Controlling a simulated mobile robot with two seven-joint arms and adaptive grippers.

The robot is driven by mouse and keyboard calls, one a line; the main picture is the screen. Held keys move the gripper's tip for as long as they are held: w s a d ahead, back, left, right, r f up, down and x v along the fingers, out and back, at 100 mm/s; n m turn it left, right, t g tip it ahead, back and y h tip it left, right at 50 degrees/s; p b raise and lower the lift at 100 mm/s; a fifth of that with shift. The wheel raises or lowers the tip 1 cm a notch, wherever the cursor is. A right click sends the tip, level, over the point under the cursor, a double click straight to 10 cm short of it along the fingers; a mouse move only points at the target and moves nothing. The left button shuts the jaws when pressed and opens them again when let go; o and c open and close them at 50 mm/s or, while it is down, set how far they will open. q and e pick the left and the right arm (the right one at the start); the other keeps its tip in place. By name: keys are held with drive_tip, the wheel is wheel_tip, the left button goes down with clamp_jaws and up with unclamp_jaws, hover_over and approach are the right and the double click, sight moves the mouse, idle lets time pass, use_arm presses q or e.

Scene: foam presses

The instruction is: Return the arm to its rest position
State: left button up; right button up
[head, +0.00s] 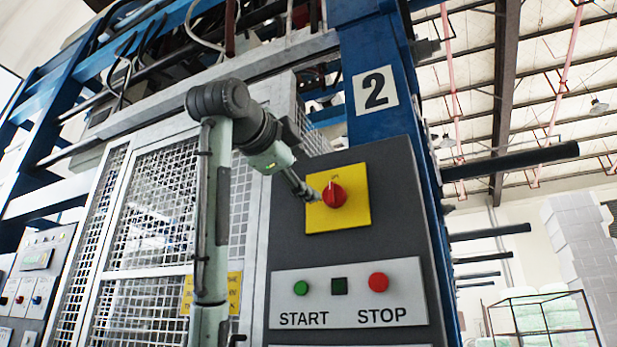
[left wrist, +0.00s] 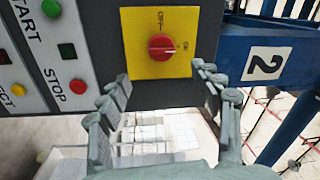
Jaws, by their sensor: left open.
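The red rotary knob (head: 334,195) sits on a yellow plate (head: 352,220) on the grey control panel of press 2. In the left wrist view the knob (left wrist: 161,46) shows a white mark pointing right, towards a small label that seems to read ON; the label above reads OFF. My left gripper (head: 305,191) is close to the plate's left edge in the head view. In the left wrist view its fingers (left wrist: 163,80) are spread, with nothing between them, and the knob lies beyond their tips. Whether a fingertip touches the plate I cannot tell. My right gripper is not in view.
Below the knob are a green START button (head: 301,288) and a red STOP button (head: 378,282). A white mesh guard (head: 150,210) stands behind my left arm. A blue post (head: 375,60) marked 2 rises above the panel. Dark bars (head: 510,161) stick out at right.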

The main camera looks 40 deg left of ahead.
sight(329, 193)
use_arm(q)
drive_tip(key=shift+w, duration=0.1)
drive_tip(key=x, duration=1.2)
drive_tip(key=shift+a, duration=0.15)
drive_tip(key=shift+n, duration=0.3)
